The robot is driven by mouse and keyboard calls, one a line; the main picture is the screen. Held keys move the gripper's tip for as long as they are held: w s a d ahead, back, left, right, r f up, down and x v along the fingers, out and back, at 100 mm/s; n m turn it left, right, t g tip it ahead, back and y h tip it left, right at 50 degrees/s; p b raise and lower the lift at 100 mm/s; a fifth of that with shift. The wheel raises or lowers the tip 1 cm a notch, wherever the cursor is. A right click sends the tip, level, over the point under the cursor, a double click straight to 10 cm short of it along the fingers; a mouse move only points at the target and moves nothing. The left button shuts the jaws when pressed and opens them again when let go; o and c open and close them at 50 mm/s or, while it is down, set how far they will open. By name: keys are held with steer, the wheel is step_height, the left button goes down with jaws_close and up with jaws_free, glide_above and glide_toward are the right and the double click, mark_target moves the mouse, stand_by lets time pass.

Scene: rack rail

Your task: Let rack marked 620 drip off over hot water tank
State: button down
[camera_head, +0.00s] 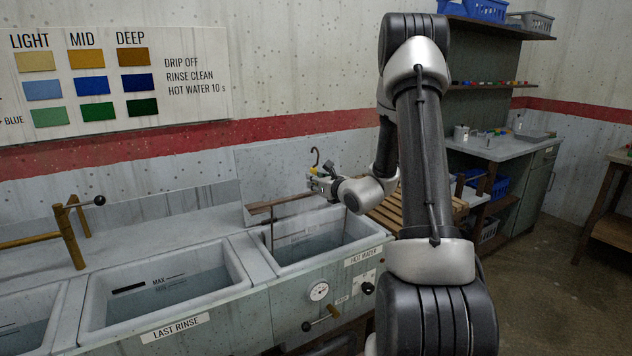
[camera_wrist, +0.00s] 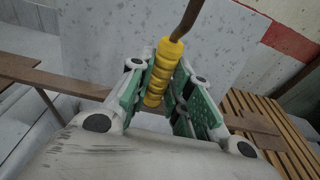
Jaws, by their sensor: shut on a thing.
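My gripper (camera_head: 318,181) is shut on the yellow ribbed grip (camera_wrist: 160,75) of a rack, and a dark hook rises above it. The rack's brown bar (camera_head: 282,203) runs level below the grip, over the hot water tank (camera_head: 335,262). A thin rod (camera_head: 272,236) hangs from the bar's left part down into the tank opening. In the wrist view the bar (camera_wrist: 38,76) shows on both sides of my fingers. I cannot read a 620 mark. The tank is labelled HOT WATER and holds greyish water. My arm hides part of the rack's right side.
The last rinse tank (camera_head: 160,318) is left of the hot water tank. A wooden slatted board (camera_head: 385,214) lies to its right. A wooden stand (camera_head: 68,232) is at the far left. The wall (camera_head: 300,60) is close behind the tanks, with a colour chart (camera_head: 110,80).

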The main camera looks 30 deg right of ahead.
steer(key=shift+r, duration=0.1)
step_height(320, 180, up, 18)
steer(key=shift+f, duration=0.1)
stand_by(0.6)
stand_by(4.9)
